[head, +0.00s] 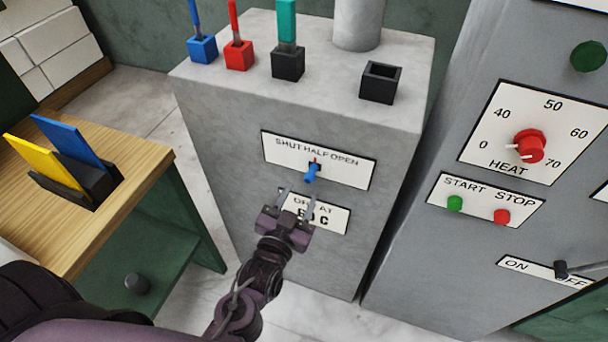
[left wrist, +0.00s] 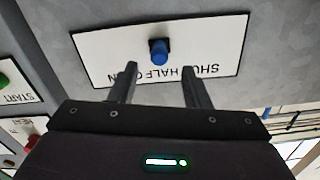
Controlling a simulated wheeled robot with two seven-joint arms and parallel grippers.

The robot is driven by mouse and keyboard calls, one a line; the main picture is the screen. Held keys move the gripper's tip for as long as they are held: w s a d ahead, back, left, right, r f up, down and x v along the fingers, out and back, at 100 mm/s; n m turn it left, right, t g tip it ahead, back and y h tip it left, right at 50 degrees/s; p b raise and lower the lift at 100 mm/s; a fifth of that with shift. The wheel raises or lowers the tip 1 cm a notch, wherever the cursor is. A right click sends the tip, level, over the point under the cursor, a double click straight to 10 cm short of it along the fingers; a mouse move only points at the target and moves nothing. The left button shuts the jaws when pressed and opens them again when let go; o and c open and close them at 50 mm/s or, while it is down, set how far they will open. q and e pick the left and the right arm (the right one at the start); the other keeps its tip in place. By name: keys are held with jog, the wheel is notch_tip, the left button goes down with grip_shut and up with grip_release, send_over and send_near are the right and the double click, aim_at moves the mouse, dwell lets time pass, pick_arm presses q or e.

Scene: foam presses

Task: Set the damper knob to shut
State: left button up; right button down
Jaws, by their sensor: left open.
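The damper knob (head: 311,174) is a small blue knob on a white plate (head: 358,175) lettered SHUT, HALF, OPEN, on the front of a grey cabinet. A small red mark shows above it, near HALF. In the left wrist view the knob (left wrist: 158,53) and its plate (left wrist: 100,45) appear upside down. My left gripper (head: 298,196) is open and empty, just below the knob, in front of a lower lettered plate that it partly hides. In the left wrist view its two fingers (left wrist: 160,72) are apart, with the knob beyond the gap between them. My right gripper is not in view.
The cabinet top (head: 335,82) carries blue, red and black holders and a pipe. At the right, a second cabinet has a red heat knob (head: 529,146), START and STOP buttons and an ON/OFF lever (head: 562,269). A wooden table (head: 130,150) stands at the left.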

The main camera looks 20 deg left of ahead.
aim_at(308, 181)
pick_arm(q)
jog(key=w, duration=0.6)
jog(key=shift+w+d+p, duration=0.1)
jog(key=shift+w+p, duration=0.1)
jog(key=shift+p, duration=0.2)
grip_shut()
